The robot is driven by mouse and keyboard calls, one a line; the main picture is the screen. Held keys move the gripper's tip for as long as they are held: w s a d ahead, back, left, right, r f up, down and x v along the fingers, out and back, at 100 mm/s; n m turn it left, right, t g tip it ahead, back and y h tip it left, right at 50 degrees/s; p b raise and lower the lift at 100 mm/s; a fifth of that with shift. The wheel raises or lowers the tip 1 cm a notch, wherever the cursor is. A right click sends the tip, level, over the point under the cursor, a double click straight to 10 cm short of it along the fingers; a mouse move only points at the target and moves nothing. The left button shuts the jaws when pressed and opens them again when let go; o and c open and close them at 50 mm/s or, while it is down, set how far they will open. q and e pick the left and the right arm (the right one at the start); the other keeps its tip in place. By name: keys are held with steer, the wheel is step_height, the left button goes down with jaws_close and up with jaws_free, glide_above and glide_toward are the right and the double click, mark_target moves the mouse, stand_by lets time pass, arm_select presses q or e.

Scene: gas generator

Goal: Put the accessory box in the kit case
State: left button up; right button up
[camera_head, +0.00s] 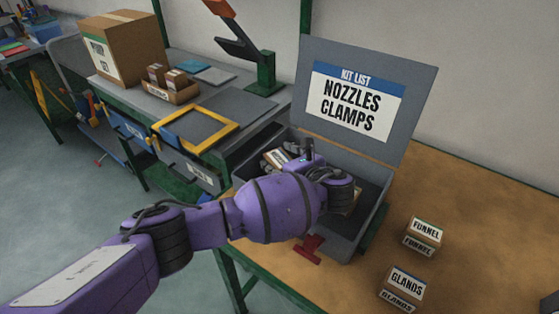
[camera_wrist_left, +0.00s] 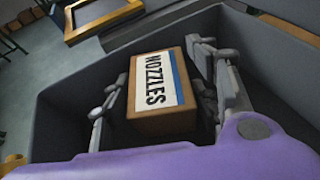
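The grey kit case (camera_head: 345,240) stands open on the wooden table, its raised lid (camera_head: 365,52) reading "KIT LIST NOZZLES CLAMPS". My left gripper (camera_head: 291,154) is inside the case near its left side, partly hidden by my own wrist. The box also shows in the head view (camera_head: 275,159), within the case opening. Whether it touches the case floor is hidden. Part of another brown item (camera_head: 356,201) shows behind my wrist in the case. My right gripper is not in view.
A FUNNEL box (camera_head: 423,235) and a GLANDS box (camera_head: 402,288) lie on the table right of the case. The left workbench holds a yellow frame (camera_head: 197,127), a large carton (camera_head: 122,47), a tray of small boxes (camera_head: 170,91) and a green stand (camera_head: 266,72).

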arm_select(q)
steer(key=shift+o, duration=0.4)
steer(key=shift+r, duration=0.2)
steer(key=p+v, duration=0.1)
steer(key=v, duration=1.1)
stand_by(0.4)
